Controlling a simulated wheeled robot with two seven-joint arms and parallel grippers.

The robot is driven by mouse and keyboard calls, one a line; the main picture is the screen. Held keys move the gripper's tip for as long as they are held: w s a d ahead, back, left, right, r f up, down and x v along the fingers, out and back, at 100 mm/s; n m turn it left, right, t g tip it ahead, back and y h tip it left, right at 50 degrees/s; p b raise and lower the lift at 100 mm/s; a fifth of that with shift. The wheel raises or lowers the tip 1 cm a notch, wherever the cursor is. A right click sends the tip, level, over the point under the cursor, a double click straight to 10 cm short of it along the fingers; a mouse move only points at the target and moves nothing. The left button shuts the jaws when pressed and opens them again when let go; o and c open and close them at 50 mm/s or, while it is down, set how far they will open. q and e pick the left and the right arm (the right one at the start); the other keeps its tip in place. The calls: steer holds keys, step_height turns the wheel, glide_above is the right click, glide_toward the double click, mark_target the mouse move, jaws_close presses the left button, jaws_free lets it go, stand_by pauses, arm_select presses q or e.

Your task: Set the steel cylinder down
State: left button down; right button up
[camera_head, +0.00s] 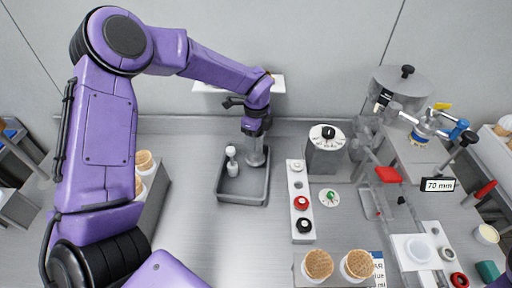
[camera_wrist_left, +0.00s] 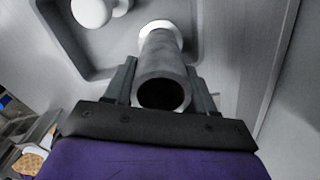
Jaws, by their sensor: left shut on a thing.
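The steel cylinder (camera_head: 256,155) is a grey tube, held upright in my left gripper (camera_head: 255,132) over the right side of a grey tray (camera_head: 243,200). In the left wrist view the cylinder (camera_wrist_left: 163,75) sits between the two fingers of the left gripper (camera_wrist_left: 162,85), and its dark open end faces the camera. Its far end reaches down at the tray (camera_wrist_left: 75,60); I cannot tell whether it touches the tray floor. My right gripper is not in view.
A small white knobbed object (camera_head: 231,160) stands in the tray left of the cylinder. A white strip with knobs (camera_head: 301,200) and a grey dial unit (camera_head: 326,155) stand to the right. Bare counter lies left of the tray.

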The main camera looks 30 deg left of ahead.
arm_select(q)
step_height(320, 180, down, 3)
steer(key=shift+f+b, duration=0.2)
steer(key=shift+b, duration=0.65)
steer(key=shift+w, duration=0.3)
steer(key=shift+s+f, duration=0.1)
steer(key=shift+s, duration=0.05)
steer(key=c, duration=0.7)
jaws_free()
steer(key=shift+s, duration=0.1)
steer(key=o, duration=0.3)
steer(key=shift+o, duration=0.2)
step_height(320, 180, up, 12)
steer(key=p, duration=0.7)
steer(key=shift+r, duration=0.2)
